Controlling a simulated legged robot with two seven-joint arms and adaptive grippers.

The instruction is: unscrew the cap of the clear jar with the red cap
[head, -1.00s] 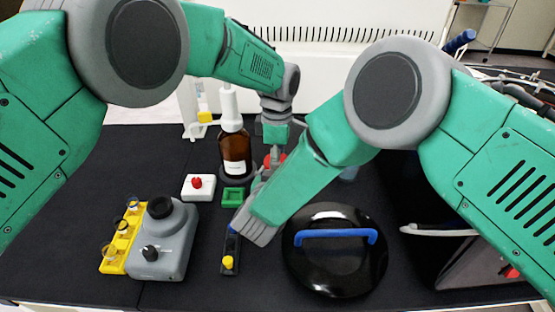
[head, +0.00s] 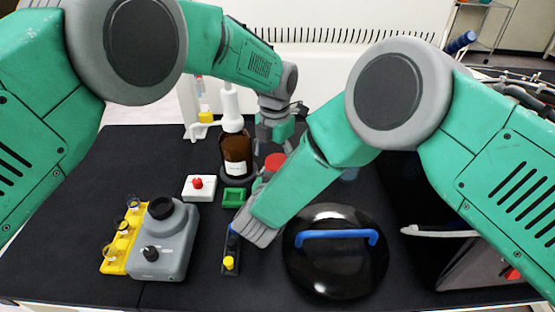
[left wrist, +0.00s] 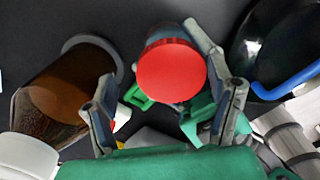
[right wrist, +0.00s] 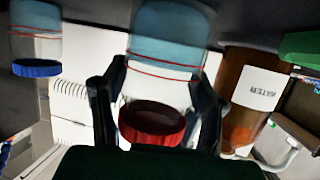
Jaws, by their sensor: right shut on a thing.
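The clear jar has a red cap (head: 275,163), and only the cap shows clearly in the head view. In the right wrist view the jar (right wrist: 165,75) appears cap-down, with a blue-tinted part and thin red lines, between the fingers of my right gripper (right wrist: 153,115). That gripper is shut on the jar's body; the red cap (right wrist: 152,128) is on it. My left gripper (head: 272,140) is above the cap in the head view. In the left wrist view its fingers (left wrist: 165,110) stand wide apart and empty, facing the cap (left wrist: 171,70), not touching it.
The brown bottle (head: 236,160) stands left of the jar. A green holder (head: 234,197), a white red-button box (head: 198,188), a grey device (head: 165,245) and a yellow rack (head: 117,258) lie left. A black lid with blue handle (head: 335,270) lies at right front.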

